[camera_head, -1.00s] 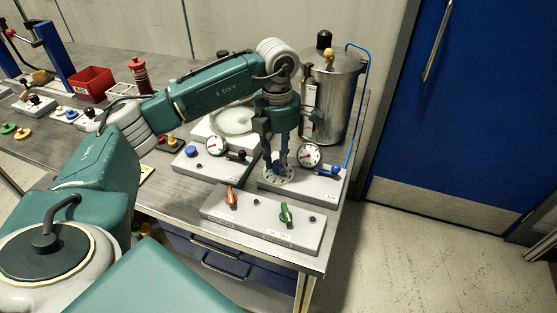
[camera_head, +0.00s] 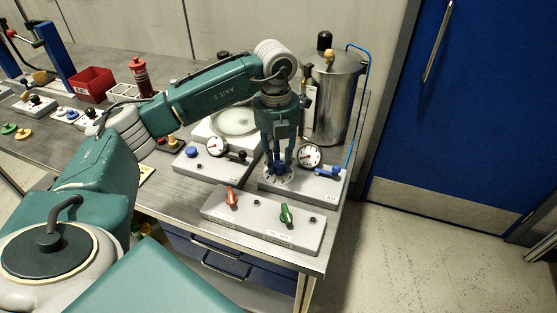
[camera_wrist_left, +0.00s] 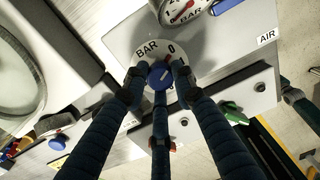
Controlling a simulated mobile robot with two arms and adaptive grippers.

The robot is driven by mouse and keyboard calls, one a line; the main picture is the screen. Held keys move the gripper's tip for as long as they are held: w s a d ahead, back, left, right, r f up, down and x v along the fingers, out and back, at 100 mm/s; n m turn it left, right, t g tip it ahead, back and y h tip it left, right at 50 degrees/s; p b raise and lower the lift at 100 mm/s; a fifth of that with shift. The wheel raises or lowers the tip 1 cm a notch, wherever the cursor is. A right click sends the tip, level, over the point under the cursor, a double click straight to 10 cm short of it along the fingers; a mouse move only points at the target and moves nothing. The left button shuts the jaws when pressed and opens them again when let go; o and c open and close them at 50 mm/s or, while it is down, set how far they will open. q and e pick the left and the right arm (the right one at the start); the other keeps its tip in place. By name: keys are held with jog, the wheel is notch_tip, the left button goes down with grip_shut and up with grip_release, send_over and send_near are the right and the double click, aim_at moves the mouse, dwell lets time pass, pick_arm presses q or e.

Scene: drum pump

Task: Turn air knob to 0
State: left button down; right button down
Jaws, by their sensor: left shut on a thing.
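The air panel (camera_head: 318,190) is a grey box near the table's right end, and its AIR label (camera_wrist_left: 266,37) shows in the left wrist view. Its blue air knob (camera_wrist_left: 159,75) sits on a white dial (camera_wrist_left: 146,49) marked BAR, 0 and 1. In the head view the fingers mostly hide the knob.
A round gauge (camera_head: 311,155) and blue lever (camera_head: 336,171) stand close to the right of my gripper. A metal tank (camera_head: 340,95) with a blue hose stands behind. A panel with red and green knobs (camera_head: 262,222) lies in front. Another gauge (camera_head: 216,146) stands to the left.

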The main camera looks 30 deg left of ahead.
aim_at(277, 164)
pick_arm(q)
jog(key=shift+r+n, duration=0.15)
jog(key=shift+n, duration=0.15)
dwell(0.4)
jog(key=c, duration=1.4)
grip_release()
notch_tip(277, 164, up, 12)
jog(key=shift+a, duration=0.2)
